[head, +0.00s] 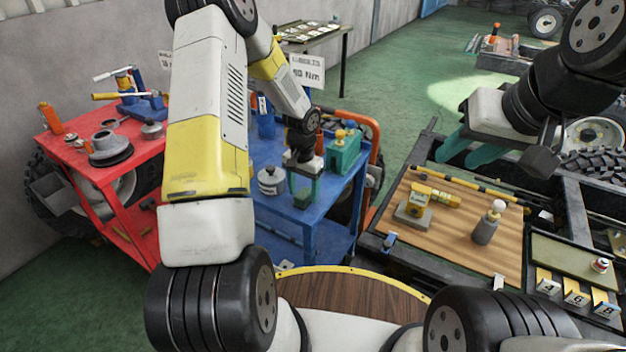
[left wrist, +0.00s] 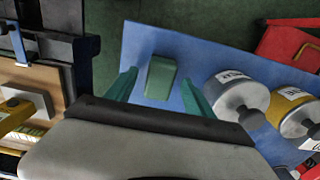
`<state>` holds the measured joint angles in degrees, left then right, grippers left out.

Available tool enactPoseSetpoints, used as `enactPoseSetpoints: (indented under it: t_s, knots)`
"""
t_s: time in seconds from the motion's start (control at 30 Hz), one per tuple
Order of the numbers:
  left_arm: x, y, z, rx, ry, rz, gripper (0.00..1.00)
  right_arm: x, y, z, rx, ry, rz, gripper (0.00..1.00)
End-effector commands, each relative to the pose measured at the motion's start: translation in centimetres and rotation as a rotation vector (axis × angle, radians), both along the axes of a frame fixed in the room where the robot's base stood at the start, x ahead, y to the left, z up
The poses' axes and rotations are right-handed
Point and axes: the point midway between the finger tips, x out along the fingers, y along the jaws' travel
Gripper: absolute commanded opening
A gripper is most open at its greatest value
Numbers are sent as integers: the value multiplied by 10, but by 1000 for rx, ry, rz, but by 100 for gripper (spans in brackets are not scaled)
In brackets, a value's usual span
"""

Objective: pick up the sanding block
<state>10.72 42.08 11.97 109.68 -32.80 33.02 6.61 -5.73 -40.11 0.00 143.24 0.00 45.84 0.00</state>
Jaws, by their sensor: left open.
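A small green block, which looks like the sanding block (head: 302,199), lies on the blue bench top near its front edge. In the left wrist view the block (left wrist: 160,77) shows between the two green fingers, with a gap on each side. My left gripper (head: 305,186) is open, pointing down over the block, and partly hides it in the head view. It also shows in the left wrist view (left wrist: 158,90). I cannot tell the exact height of the fingertips above the bench. My right gripper (head: 470,152) is open and empty above the wooden board at the right.
A red cart (head: 85,168) is at the left. A wooden board (head: 460,245) with several items lies at the right.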

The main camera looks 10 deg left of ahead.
Motion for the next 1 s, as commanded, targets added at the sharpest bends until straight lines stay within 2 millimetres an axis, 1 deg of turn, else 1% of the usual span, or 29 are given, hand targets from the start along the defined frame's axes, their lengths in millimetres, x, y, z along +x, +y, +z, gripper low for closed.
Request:
enactPoseSetpoints:
  t_s: [0.03,0.1,0.3,0.33,0.63,1.0]
  knots:
    - [0,0,-8,-1,1,0,62,0,0,0,0,0,0,36]
    - [0,0,-14,0,1,0,62,0,0,0,0,0,0,36]
    - [1,0,-14,1,-1,0,62,0,0,0,0,0,0,36]
    - [1,0,-14,1,-1,0,60,0,0,0,0,0,0,36]
    - [1,0,-14,0,-1,0,1,0,0,0,0,0,0,36]
    - [1,0,-11,0,-3,0,0,0,0,0,0,0,0,36]
